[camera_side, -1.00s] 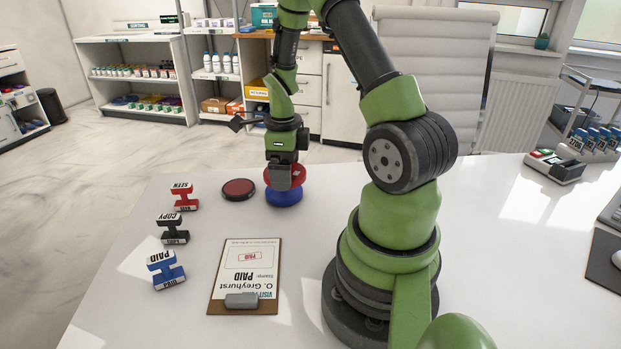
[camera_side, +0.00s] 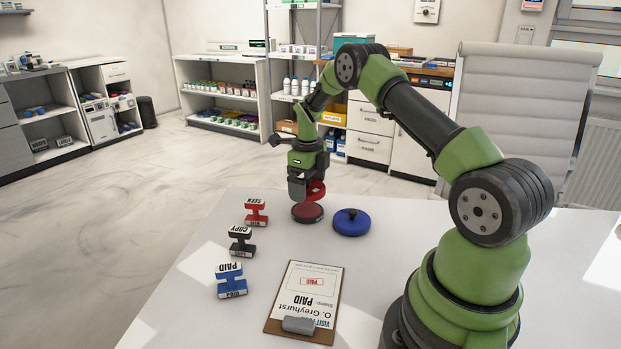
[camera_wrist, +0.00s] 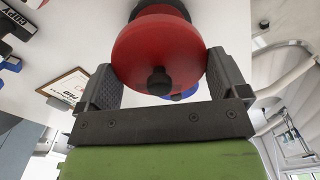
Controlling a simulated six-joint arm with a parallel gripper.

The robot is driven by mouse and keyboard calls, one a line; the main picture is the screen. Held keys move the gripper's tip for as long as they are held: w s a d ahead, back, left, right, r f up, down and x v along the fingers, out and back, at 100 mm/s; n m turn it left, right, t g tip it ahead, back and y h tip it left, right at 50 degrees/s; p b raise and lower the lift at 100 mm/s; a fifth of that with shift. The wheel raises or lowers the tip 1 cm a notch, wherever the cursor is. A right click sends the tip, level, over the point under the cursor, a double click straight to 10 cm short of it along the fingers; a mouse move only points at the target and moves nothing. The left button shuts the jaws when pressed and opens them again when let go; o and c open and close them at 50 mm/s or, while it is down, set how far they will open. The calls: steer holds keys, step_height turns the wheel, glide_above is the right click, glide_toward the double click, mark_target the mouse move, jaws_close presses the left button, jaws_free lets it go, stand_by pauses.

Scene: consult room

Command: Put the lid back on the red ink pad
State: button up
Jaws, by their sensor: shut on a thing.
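The round red lid (camera_side: 316,190) is in my gripper (camera_side: 305,194), just above the open red ink pad (camera_side: 307,213). In the wrist view the lid (camera_wrist: 160,50) sits between both fingers, its black knob (camera_wrist: 158,80) toward my palm. My gripper is shut on the lid's sides. The red ink pad has a dark red top and lies flat on the table. Fingers partly hide the lid in the side view; whether it touches the pad I cannot tell.
A closed blue ink pad (camera_side: 351,222) stands close by on the right. Red (camera_side: 256,212), black (camera_side: 241,241) and blue (camera_side: 230,280) stamps stand at left. A clipboard (camera_side: 305,298) lies in front. The white table (camera_side: 200,310) is otherwise clear around them.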

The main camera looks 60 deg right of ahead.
mark_target(308, 210)
steer(key=shift+f, duration=2.25)
steer(key=shift+f, duration=0.15)
stand_by(0.4)
steer(key=o, duration=0.6)
steer(key=shift+c, duration=0.2)
steer(key=shift+r, duration=3.5)
jaws_close()
